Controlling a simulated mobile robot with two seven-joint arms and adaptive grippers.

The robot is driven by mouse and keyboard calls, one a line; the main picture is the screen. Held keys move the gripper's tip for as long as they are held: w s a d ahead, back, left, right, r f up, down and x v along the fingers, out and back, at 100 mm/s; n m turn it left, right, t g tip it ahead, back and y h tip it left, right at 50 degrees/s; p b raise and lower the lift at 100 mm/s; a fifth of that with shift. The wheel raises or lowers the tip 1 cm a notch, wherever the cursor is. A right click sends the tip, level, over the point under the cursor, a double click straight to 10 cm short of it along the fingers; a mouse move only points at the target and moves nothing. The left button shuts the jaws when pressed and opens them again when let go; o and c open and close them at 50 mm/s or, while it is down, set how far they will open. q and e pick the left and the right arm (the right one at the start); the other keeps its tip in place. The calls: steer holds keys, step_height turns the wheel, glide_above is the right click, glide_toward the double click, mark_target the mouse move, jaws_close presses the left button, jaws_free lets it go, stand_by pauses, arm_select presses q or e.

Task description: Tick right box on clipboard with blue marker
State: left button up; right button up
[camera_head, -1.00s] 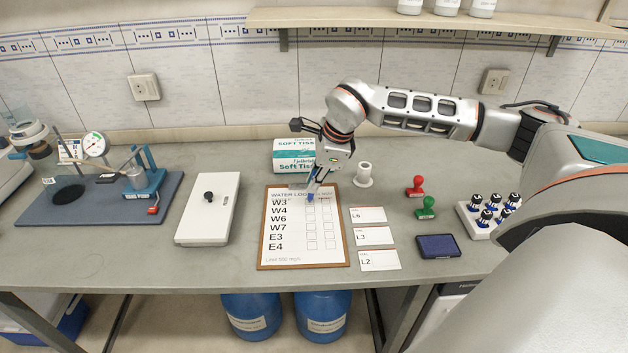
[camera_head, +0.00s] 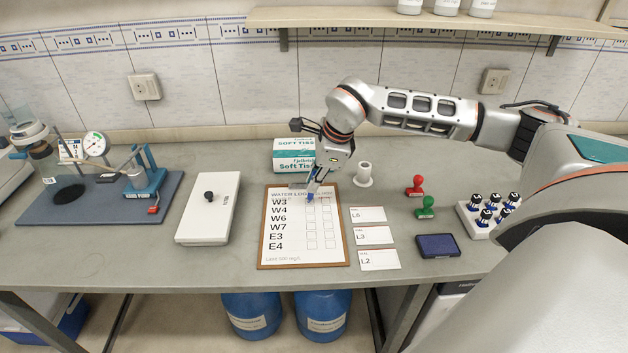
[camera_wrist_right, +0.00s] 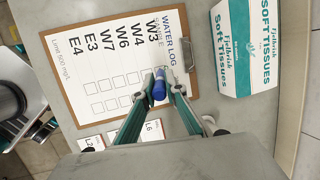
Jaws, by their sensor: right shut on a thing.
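The clipboard (camera_head: 292,264) lies flat on the bench with a "WATER LOG" sheet that lists W3, W4, W6, W7, E3 and E4 beside two columns of boxes. It also shows in the right wrist view (camera_wrist_right: 62,112). My right gripper (camera_head: 312,185) is shut on the blue marker (camera_head: 310,197), over the top of the sheet near the W3 row. In the right wrist view the marker (camera_wrist_right: 159,85) sits between the fingertips and hides part of the W3 boxes. I cannot tell whether its tip touches the paper.
A tissue box (camera_head: 294,155) stands behind the clipboard, and a white holder (camera_head: 364,175) stands to its right. Label cards (camera_head: 374,235), stamps (camera_head: 425,208) and an ink pad (camera_head: 438,246) lie further right. A white case (camera_head: 208,225) lies left.

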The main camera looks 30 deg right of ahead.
steer(key=shift+r+p, duration=1.15)
steer(key=shift+r, duration=0.15)
steer(key=shift+r+p, duration=0.4)
steer(key=shift+r, duration=1.8)
